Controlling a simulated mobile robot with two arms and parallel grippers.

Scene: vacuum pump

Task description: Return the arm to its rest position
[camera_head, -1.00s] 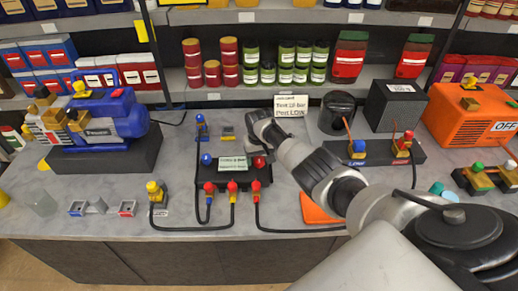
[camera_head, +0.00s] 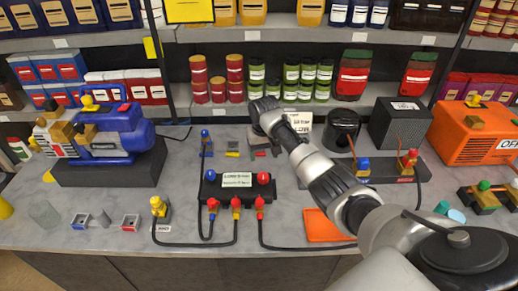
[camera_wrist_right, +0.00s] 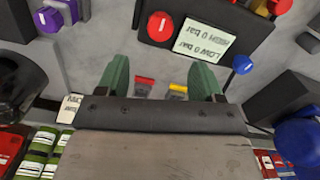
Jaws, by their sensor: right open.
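My right arm reaches in from the lower right of the head view, with its right gripper (camera_head: 262,122) above the back of the grey counter (camera_head: 110,222). The wrist view shows the green fingers of the right gripper (camera_wrist_right: 160,82) spread apart, with nothing between them. The black gauge box (camera_head: 237,185), with a pale readout label, a blue knob and a red knob (camera_head: 264,179), stands in front of the gripper and apart from it. In the wrist view the red knob (camera_wrist_right: 160,26) shows beyond the fingers. My left gripper is not in view.
The blue pump (camera_head: 115,135) stands at the left. A black canister (camera_head: 342,129), a dark box (camera_head: 400,122) and an orange machine (camera_head: 478,132) stand at the right. Shelves with several cans and jars (camera_head: 295,83) lie behind the gripper. Black hoses run along the counter front.

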